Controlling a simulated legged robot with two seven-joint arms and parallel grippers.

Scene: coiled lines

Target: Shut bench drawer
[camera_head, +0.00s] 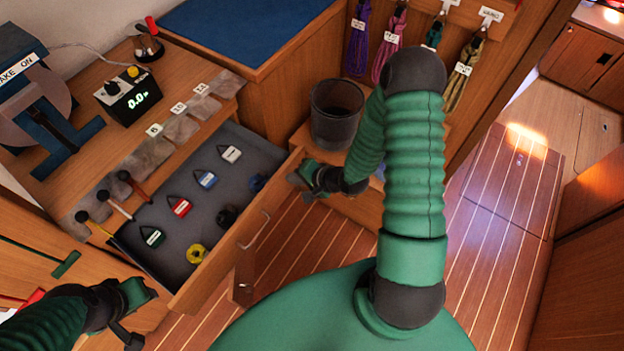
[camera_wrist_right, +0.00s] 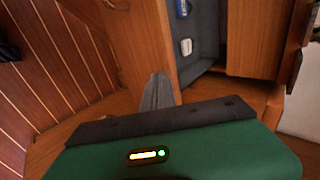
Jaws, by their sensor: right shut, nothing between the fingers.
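The bench drawer (camera_head: 222,264) is pulled out of the wooden bench, its grey inside uncovered. Its wooden front carries a thin metal handle (camera_head: 256,231). My right gripper (camera_head: 294,178) is shut and empty at the far right end of the drawer front. In the right wrist view the shut fingertips (camera_wrist_right: 158,90) are close to the drawer's wooden panel (camera_wrist_right: 143,40); I cannot tell if they touch. My left gripper (camera_head: 142,312) is low at the left, near the drawer front's near end; its finger gap is unclear.
The drawer holds several coloured tags, a yellow coil (camera_head: 196,253) and dark coils. Tools and a meter box (camera_head: 128,96) stand on the bench top. A dark bin (camera_head: 336,112) stands beyond my right gripper. Hanging coiled lines (camera_head: 388,50) are at the back. Plank floor (camera_head: 500,215) is clear at right.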

